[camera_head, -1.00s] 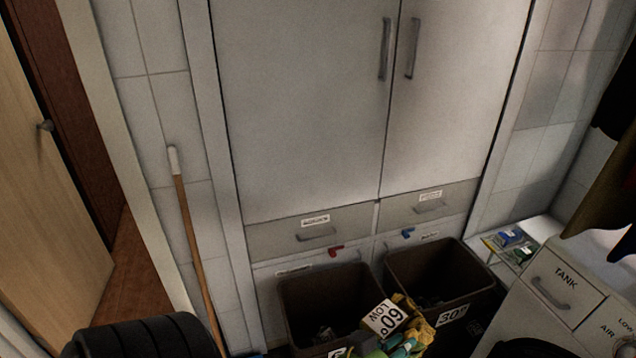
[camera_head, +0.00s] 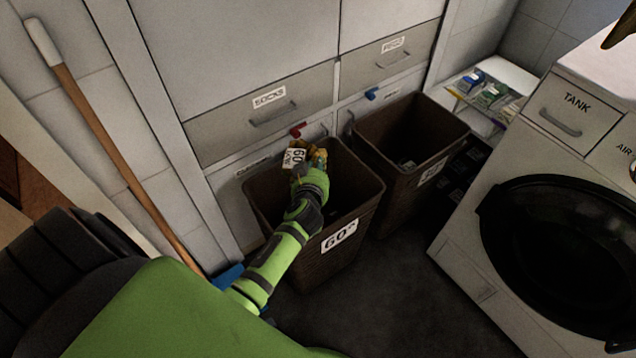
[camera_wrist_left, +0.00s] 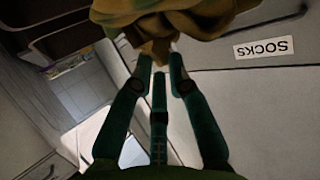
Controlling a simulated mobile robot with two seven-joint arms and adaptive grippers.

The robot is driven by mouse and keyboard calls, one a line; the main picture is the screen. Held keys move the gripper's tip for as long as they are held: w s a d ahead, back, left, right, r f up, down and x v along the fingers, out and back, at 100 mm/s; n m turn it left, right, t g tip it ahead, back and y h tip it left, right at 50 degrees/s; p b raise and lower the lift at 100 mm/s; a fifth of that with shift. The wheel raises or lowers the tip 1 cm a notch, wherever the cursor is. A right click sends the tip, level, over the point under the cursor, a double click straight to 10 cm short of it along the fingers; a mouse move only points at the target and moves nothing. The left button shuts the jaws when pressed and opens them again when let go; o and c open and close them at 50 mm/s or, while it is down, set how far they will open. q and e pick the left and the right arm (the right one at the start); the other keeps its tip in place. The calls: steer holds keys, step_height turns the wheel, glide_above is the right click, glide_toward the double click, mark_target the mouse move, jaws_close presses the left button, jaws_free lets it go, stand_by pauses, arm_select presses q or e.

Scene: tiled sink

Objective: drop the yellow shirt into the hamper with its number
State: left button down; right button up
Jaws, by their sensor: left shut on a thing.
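The yellow shirt (camera_head: 316,157) is bunched up and carries a white tag that reads 60 and LOW. My left gripper (camera_head: 312,169) is shut on it and holds it over the hamper marked 60° (camera_head: 340,262), near its far rim. In the left wrist view the shirt (camera_wrist_left: 165,22) hangs in folds at the tips of the gripper's fingers (camera_wrist_left: 160,68). A second brown hamper (camera_head: 400,190), its label partly legible as 30°, stands to the right.
Cabinet drawers (camera_head: 265,105) stand behind the hampers. A washing machine (camera_head: 560,210) is at the right. A broom handle (camera_head: 120,150) leans at the left. Small boxes (camera_head: 490,92) lie on a shelf at the back right. Dark floor (camera_head: 400,300) is clear in front.

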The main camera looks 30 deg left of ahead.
arm_select(q)
steer(key=f, duration=0.3)
steer(key=shift+w+d+b, duration=0.15)
steer(key=shift+w+b, duration=0.15)
steer(key=shift+w, duration=0.1)
steer(key=shift+f, duration=0.4)
step_height(320, 180, down, 4)
steer(key=b, duration=0.4)
steer(key=shift+f, duration=0.2)
steer(key=shift+f+b, duration=0.35)
steer(key=shift+f, duration=0.1)
steer(key=c, duration=1.1)
jaws_free()
steer(key=v, duration=1.2)
steer(key=shift+d, duration=0.1)
arm_select(e)
steer(key=w+f, duration=0.3)
steer(key=f, duration=0.2)
steer(key=shift+a+f+t, duration=0.3)
steer(key=shift+f+t, duration=0.1)
